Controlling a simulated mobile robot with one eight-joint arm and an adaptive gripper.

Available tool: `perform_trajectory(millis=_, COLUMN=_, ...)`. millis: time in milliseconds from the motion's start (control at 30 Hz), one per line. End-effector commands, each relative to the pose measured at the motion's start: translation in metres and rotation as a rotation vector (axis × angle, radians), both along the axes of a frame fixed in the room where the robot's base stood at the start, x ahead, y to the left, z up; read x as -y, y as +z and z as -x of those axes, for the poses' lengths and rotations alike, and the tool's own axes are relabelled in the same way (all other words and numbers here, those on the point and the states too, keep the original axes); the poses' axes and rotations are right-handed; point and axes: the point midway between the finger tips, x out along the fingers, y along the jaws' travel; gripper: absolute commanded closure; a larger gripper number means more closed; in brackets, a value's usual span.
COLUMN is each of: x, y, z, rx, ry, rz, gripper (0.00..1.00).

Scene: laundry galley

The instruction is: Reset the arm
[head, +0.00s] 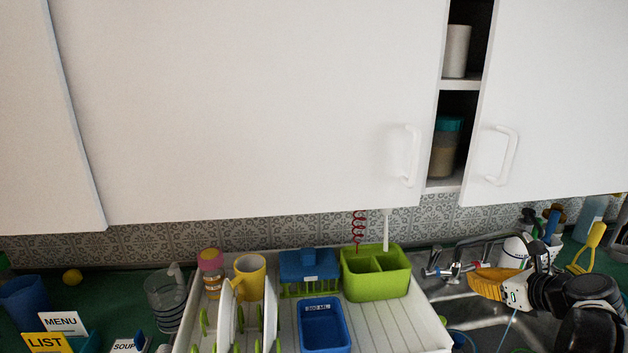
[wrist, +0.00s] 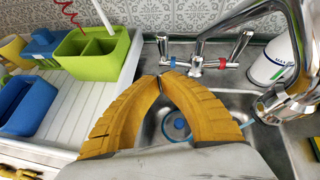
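My gripper (head: 478,280) has yellow fingers and hangs over the sink at the lower right of the head view. In the wrist view my gripper (wrist: 160,78) has its two fingertips meeting, with nothing visible between them. My black and white arm comes in from the right edge of the head view. The steel sink (head: 470,312) lies below the gripper, and a round blue thing (wrist: 177,125) shows in it between the fingers.
The tap (wrist: 210,40) stands close ahead of the fingers. A white dish rack (head: 420,325) with a green caddy (head: 376,285), a blue tub (head: 323,325), a yellow mug (head: 250,277) and plates is left of the sink. White cabinet doors (head: 270,110) hang above; one gap is open.

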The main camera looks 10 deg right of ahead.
Motion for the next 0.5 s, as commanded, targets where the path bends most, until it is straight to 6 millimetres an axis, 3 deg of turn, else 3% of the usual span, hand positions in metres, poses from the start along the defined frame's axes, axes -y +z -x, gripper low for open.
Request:
perform_trajectory(millis=133, x=-0.052, y=0.005, z=-0.002, rx=-0.046, ry=0.188, rz=0.226, gripper=1.00)
perform_trajectory(millis=267, x=-0.132, y=0.010, z=0.011, rx=-0.096, ry=0.549, rz=0.645, gripper=1.00)
perform_trajectory(millis=400, x=-0.206, y=0.011, z=0.048, rx=-0.093, ry=1.020, rz=1.160, gripper=1.00)
perform_trajectory(millis=500, x=-0.242, y=0.011, z=0.079, rx=-0.054, ry=1.348, rz=1.510, gripper=1.00)
